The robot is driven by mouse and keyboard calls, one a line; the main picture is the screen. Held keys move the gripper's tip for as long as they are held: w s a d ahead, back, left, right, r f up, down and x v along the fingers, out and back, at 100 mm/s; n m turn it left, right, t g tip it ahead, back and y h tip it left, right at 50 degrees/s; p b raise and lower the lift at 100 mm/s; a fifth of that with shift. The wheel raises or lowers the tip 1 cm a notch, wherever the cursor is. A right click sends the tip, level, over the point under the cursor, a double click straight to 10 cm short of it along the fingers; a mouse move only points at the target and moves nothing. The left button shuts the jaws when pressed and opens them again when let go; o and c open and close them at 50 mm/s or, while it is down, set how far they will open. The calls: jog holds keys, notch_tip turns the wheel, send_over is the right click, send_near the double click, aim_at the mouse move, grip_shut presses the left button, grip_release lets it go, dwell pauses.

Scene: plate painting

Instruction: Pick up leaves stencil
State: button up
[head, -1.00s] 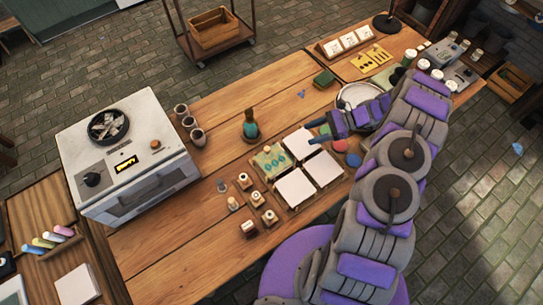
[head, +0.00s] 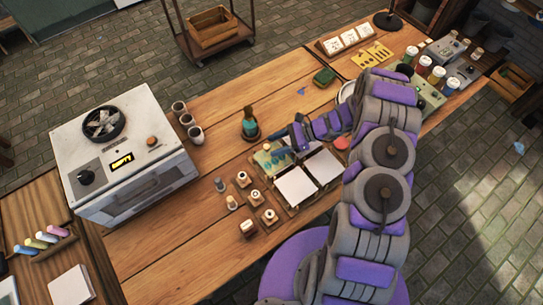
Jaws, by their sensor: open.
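A pale yellow-green card with teal leaf-like shapes (head: 264,160), likely the leaves stencil, lies in the back-left spot of a wooden tray (head: 291,207) in the head view. My gripper (head: 280,145) is open, with its dark blue fingers above the card's right part. The fingers hide some of the card, and I cannot tell whether they touch it. Nothing shows between the fingers.
White square tiles (head: 296,186) lie in the tray beside the card. Several small stamps (head: 247,227) stand to the left. Yellow stencils (head: 372,55) lie at the back right. An oven (head: 125,155) stands left.

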jog(key=shift+x, duration=1.2)
grip_shut()
jog(key=shift+r, duration=0.1)
